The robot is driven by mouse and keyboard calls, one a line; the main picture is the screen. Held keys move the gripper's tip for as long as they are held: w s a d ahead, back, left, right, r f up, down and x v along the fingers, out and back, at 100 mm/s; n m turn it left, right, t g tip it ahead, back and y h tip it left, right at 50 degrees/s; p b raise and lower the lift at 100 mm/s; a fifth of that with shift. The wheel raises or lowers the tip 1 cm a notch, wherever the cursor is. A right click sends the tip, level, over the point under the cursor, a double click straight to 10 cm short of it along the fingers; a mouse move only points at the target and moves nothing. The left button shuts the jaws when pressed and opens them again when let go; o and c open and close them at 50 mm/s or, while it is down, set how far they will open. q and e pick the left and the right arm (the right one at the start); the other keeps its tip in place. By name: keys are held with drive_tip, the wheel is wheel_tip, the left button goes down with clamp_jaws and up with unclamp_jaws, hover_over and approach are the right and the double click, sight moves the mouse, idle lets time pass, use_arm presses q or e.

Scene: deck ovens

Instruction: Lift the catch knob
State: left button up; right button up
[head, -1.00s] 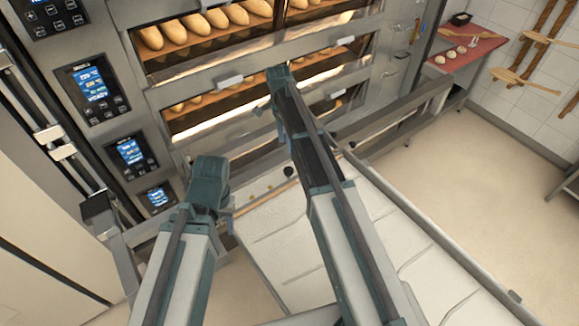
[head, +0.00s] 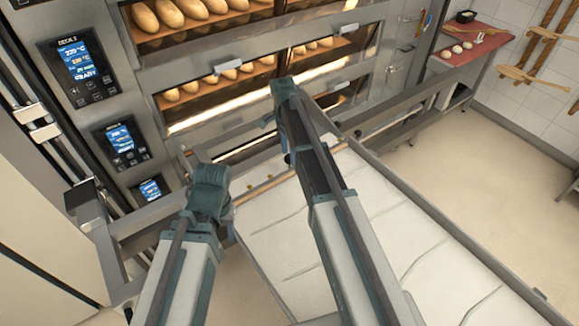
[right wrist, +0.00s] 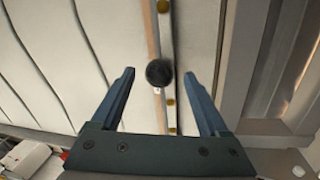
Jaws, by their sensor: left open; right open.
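The catch knob (right wrist: 159,73) is a round black ball in the right wrist view, standing at the edge strip of the white loader bed (right wrist: 100,45). It lies between the two fingertips of my right gripper (right wrist: 159,76), with a gap on both sides. These fingers are open and hold nothing. In the head view, my right gripper (head: 268,118) reaches over the oven-side end of the bed (head: 330,220), and the knob is mostly hidden by the arm. My left gripper (head: 222,208) is beside the bed's left corner, its fingers small and partly hidden.
Deck ovens with loaves (head: 190,90) stand behind, with control panels (head: 80,68) at left. A metal rail (head: 420,195) runs along the bed's right side. Small brass studs (right wrist: 171,101) sit along the strip by the knob. Open floor (head: 480,170) lies to the right.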

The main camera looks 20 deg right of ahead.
drive_tip(key=shift+s+f+b, duration=0.15)
drive_tip(key=shift+f+b, duration=0.35)
drive_tip(key=shift+f, duration=0.25)
drive_tip(key=shift+s+f+b, duration=0.15)
drive_tip(key=shift+f+b, duration=0.3)
drive_tip(key=shift+f, duration=0.25)
use_arm(q)
wheel_tip(320, 180, down, 3)
drive_tip(key=shift+r, duration=0.1)
use_arm(e)
clamp_jaws()
